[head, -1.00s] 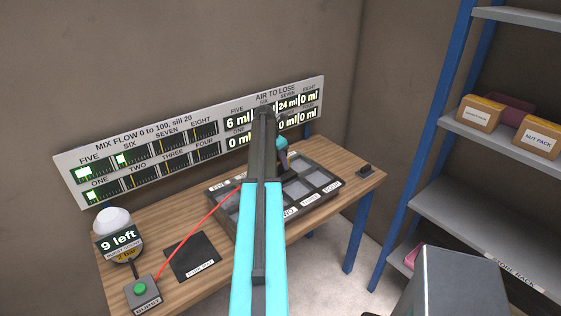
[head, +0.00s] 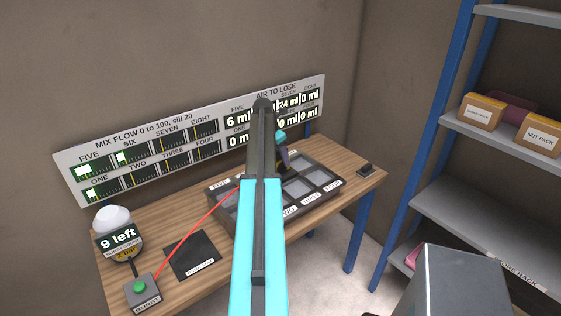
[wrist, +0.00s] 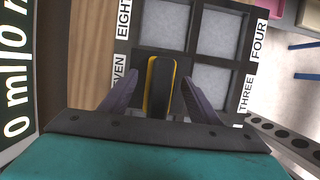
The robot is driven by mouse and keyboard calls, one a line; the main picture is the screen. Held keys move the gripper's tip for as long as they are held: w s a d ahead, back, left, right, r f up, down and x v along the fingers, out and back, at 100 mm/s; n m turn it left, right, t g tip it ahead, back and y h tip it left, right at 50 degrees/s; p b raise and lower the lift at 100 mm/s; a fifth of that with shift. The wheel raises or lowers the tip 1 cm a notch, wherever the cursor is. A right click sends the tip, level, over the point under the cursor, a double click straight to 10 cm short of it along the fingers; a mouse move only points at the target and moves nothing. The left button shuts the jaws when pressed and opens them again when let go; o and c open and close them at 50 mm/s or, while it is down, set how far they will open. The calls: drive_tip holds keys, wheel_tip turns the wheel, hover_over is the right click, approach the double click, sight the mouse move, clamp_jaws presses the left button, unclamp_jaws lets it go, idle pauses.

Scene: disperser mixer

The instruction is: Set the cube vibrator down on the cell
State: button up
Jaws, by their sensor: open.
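The cube vibrator (wrist: 161,85), a black block with yellow edges, shows in the wrist view in the cell area beside the SEVEN label. My gripper (wrist: 160,80) is open, with one purple finger on each side of it and small gaps between. Whether the vibrator rests flat on the cell floor cannot be told. In the head view my gripper (head: 283,157) is partly hidden behind my arm, over the tray's back part. The vibrator is not clearly seen there. The dark cell tray (head: 297,212) lies on the wooden bench.
The display board (head: 188,141) stands close behind the tray. A button box (head: 141,291) with a red cable, a dark mat (head: 192,255) and a round counter (head: 118,238) reading "9 left" are at the bench's left. A small dark item (head: 366,170) lies right. Shelving (head: 455,213) stands further right.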

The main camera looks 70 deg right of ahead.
drive_tip(key=b+v, duration=0.3)
drive_tip(key=v, duration=0.8)
drive_tip(key=shift+r+b, duration=0.25)
drive_tip(key=shift+b, duration=0.05)
drive_tip(key=shift+a, duration=0.1)
idle(0.9)
